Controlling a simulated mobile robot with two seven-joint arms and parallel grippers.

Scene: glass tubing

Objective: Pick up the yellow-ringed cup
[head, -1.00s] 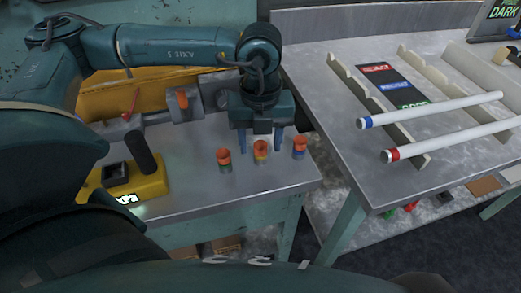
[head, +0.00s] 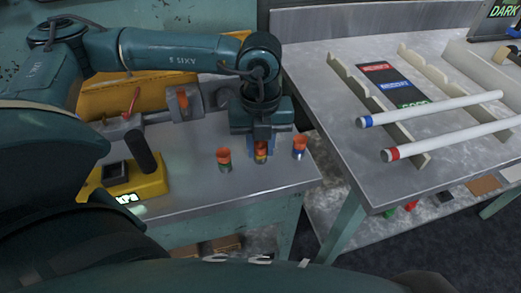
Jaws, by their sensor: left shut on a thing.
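Three small orange-topped cups stand in a row near the front of the left bench. The yellow-ringed cup (head: 261,154) is the middle one, with a yellow band under its orange rim. The green-ringed cup (head: 224,160) is to its left and the blue-ringed cup (head: 299,148) to its right. My left gripper (head: 261,146) points down over the middle cup and is shut on it, one finger on each side. The cup is partly hidden by the fingers, and I cannot tell whether it is clear of the bench top. My right gripper is not in view.
A yellow device with a black post (head: 144,152) stands on the bench (head: 205,200) at left. A vise-like fixture holding an orange piece (head: 183,103) is behind. The right table (head: 345,130) carries white tubes (head: 440,107) on a notched rack, beyond a gap.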

